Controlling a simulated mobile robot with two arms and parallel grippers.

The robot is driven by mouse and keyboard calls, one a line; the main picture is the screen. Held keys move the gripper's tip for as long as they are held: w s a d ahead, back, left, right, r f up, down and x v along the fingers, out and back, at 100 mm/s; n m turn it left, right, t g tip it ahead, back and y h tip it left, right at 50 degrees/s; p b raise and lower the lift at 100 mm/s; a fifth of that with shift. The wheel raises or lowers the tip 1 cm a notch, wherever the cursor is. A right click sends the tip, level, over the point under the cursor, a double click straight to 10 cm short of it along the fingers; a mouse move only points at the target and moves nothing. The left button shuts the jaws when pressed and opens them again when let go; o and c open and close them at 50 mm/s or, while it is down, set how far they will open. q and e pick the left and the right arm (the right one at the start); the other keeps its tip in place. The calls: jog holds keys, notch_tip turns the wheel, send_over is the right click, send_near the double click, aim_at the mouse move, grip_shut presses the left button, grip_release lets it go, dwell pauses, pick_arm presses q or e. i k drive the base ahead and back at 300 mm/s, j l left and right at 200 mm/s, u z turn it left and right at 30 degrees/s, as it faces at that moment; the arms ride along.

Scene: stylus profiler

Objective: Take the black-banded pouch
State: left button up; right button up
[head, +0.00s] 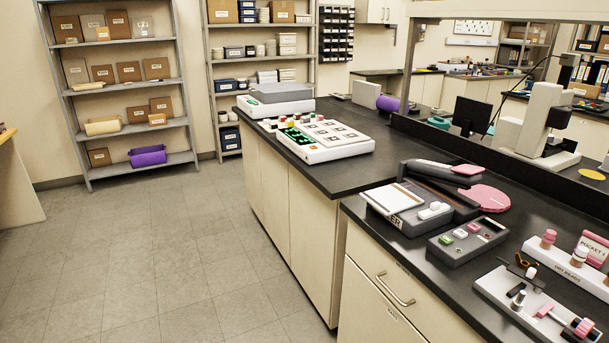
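I cannot make out a black-banded pouch in the head view. If it is among the small items on the bench or shelves, it is too small or hidden to tell. Neither of my grippers shows in this view.
A black-topped bench (340,180) runs along the right, holding a white panel device (326,142), a grey sealer-like device (405,205), a button box (467,240) and a rack of small parts (535,300). Shelves (137,131) with boxes stand at the back left. The tiled floor (170,260) is clear.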

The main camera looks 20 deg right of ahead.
aim_at(390, 199)
jog(key=i+z, duration=0.1)
jog(key=i, duration=0.45)
jog(key=i+j+z, duration=0.1)
jog(key=i, duration=0.45)
jog(key=i+j, duration=0.25)
jog(key=i, duration=0.3)
jog(key=l+z, duration=0.05)
